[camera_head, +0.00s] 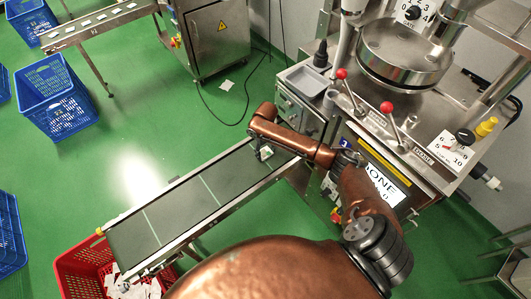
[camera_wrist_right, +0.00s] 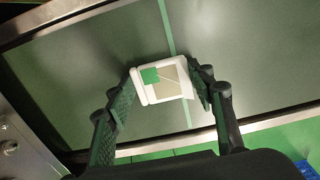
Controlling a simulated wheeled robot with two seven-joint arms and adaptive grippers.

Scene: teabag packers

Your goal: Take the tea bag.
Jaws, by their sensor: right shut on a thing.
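A tea bag (camera_wrist_right: 162,80), white with a green square and a beige patch, sits between the two fingers of my right gripper (camera_wrist_right: 165,88) in the right wrist view. The fingers touch its left and right sides. The conveyor belt (camera_wrist_right: 85,70) lies under it; I cannot tell whether the bag still touches the belt. In the head view my right gripper (camera_head: 264,152) is small, over the upper right end of the belt (camera_head: 190,205), with the bag a pale spot in it. My left gripper is not in view.
A packing machine (camera_head: 400,130) with red-knobbed levers and a lit screen stands at the right. A red crate (camera_head: 75,262) with white packets stands at the belt's lower end. Blue crates (camera_head: 58,120) stand at the left. Green floor is open between.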

